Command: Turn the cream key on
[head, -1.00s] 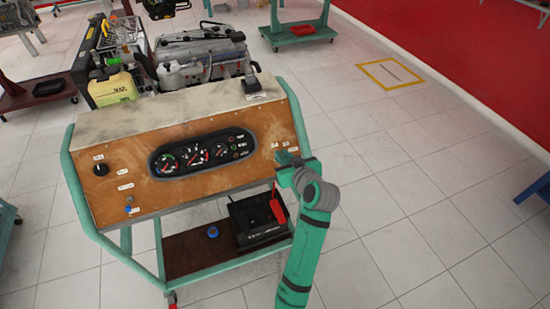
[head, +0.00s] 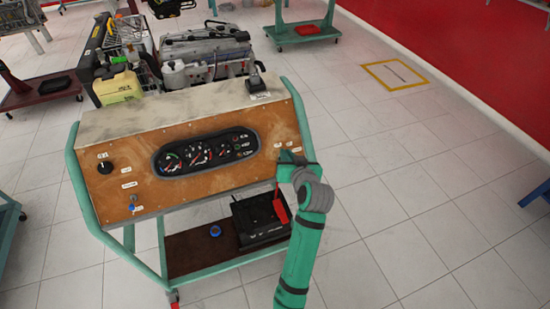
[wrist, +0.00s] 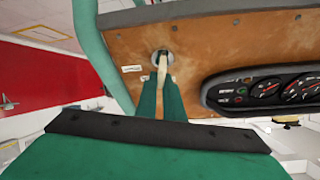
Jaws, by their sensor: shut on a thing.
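The cream key (wrist: 162,66) sits in a round metal lock (wrist: 160,57) on the brown wooden panel (wrist: 200,38), seen in the wrist view. My gripper (wrist: 161,84) is shut on the key, with a green finger on each side of it. In the head view my gripper (head: 288,160) is at the right end of the panel (head: 113,190), right of the gauge cluster (head: 205,151). There my arm hides the key and the lock. The key's exact turn angle is hard to tell.
The green tube frame (head: 75,180) of the trainer runs close beside my gripper. Below, a shelf (head: 190,248) holds a black box (head: 258,222) with a red lever and a blue round part (head: 215,231). An engine (head: 205,55) stands behind. Floor at right is clear.

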